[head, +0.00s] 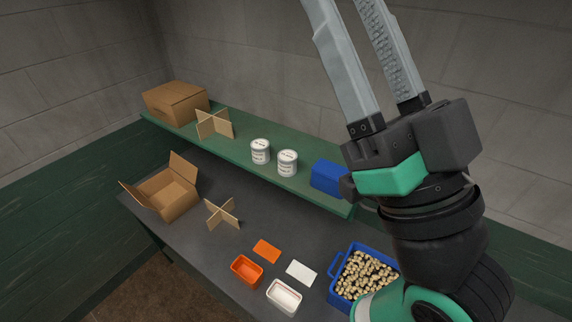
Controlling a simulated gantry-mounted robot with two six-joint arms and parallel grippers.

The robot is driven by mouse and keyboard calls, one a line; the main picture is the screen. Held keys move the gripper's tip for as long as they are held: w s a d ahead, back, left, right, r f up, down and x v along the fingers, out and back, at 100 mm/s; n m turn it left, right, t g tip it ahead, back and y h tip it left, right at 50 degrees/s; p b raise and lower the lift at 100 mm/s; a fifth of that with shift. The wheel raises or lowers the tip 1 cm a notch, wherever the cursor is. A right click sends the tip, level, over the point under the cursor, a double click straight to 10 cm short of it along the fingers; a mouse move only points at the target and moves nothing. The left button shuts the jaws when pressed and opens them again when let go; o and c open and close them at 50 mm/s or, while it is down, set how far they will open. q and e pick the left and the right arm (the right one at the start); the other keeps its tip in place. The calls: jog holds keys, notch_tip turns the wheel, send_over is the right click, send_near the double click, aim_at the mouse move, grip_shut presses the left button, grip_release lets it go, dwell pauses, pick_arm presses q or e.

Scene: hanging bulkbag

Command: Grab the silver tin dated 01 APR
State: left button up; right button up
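Two small silver-white tins with pale labels stand upright side by side on the green shelf: the left tin (260,152) and the right tin (287,163). Their label print is too small to read, so I cannot tell which is dated 01 APR. My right gripper (344,8) is raised large in the foreground, right of the tins, its fingers pointing up. The fingers are apart with nothing between them. My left gripper is not in view.
A blue box (328,178) stands right of the tins on the shelf (230,145). A cardboard divider (214,124) and closed carton (176,102) are left. Below, the grey table holds an open carton (170,196), orange tub (247,270), white tub (284,297) and blue crate (335,290).

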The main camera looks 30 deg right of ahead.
jog(key=o, duration=0.8)
